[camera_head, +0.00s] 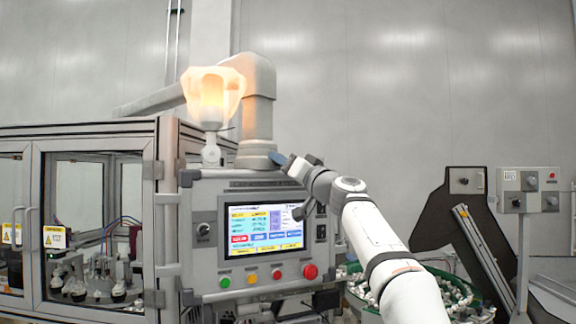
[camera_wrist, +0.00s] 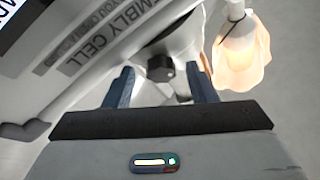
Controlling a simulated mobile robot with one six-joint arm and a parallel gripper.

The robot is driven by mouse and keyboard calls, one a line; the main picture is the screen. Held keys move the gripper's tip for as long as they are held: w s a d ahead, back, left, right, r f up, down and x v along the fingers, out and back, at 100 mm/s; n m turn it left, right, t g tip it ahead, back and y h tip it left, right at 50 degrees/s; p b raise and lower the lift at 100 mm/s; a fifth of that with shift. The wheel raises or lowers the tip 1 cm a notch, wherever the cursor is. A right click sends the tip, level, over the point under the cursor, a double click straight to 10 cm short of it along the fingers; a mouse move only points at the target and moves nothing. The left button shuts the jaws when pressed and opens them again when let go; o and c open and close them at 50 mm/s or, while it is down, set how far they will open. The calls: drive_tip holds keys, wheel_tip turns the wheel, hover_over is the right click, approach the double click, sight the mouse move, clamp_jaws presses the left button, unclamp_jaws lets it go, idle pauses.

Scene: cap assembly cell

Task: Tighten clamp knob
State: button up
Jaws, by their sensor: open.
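The clamp knob (camera_wrist: 160,68) is a small black knob with a lobed rim, on the grey base of the support arm above the control panel. In the wrist view it shows between my two blue fingers. My gripper (camera_wrist: 159,80) is open, with a visible gap on each side of the knob. I cannot tell how far the fingertips reach along it. In the head view my gripper (camera_head: 279,159) is at the panel's top edge, beside the column base, and the knob cannot be made out there.
The control panel (camera_head: 262,230) with a lit screen and coloured buttons hangs just below my gripper. A glowing lamp (camera_head: 212,97) stands left of the grey column (camera_head: 259,110). A glazed machine enclosure (camera_head: 100,220) is at left. A green-rimmed parts bowl (camera_head: 452,285) is at lower right.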

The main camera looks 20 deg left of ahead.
drive_tip(key=b+v, duration=0.7)
drive_tip(key=shift+s+d, duration=0.15)
drive_tip(key=shift+d, duration=0.15)
drive_tip(key=shift+f, duration=0.1)
